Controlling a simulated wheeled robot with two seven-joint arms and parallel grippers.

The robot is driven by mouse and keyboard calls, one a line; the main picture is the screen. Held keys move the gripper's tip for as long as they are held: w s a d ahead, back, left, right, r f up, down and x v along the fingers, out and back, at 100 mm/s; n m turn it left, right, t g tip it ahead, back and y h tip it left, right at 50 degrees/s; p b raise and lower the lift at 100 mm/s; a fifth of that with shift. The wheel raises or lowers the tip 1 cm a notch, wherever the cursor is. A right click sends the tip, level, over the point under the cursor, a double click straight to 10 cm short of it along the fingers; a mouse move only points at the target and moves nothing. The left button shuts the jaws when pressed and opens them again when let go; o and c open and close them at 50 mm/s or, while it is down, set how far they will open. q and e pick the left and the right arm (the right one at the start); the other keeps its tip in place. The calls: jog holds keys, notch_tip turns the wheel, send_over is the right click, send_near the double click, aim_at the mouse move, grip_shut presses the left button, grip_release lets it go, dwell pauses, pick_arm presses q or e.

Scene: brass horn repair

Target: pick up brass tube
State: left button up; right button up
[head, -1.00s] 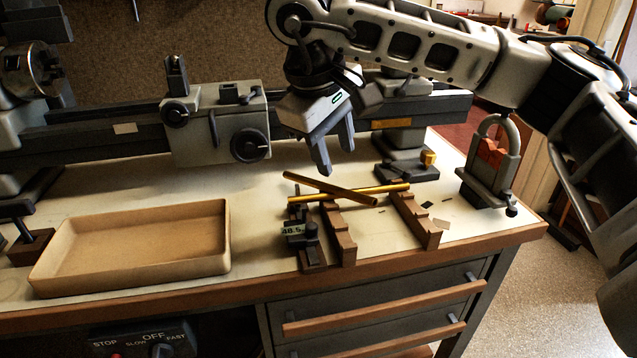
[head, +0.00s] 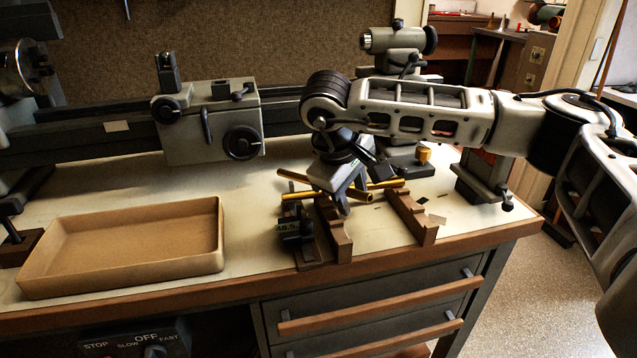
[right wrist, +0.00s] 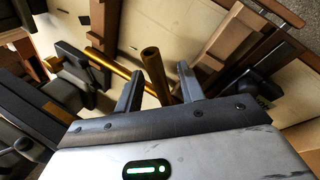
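Two brass tubes cross each other on the notched wooden rests. The brighter one (head: 387,185) lies across the rests and shows as a golden rod in the right wrist view (right wrist: 108,62). The darker one (head: 293,176) lies crosswise and slanted over it; its open end points up at the right wrist camera (right wrist: 152,62). My right gripper (head: 350,198) is low over the crossing and hides part of both tubes. In the right wrist view its fingers (right wrist: 160,72) are open, with the darker tube between them and gaps showing on both sides. My left gripper is out of view.
The wooden rests (head: 411,218) stand near the bench's front edge, beside a dark gauge with a display (head: 290,228). A shallow tan tray (head: 222,235) sits at left. The lathe (head: 205,125) runs along the back.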

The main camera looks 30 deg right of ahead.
jog(key=shift+x, duration=1.1)
grip_shut()
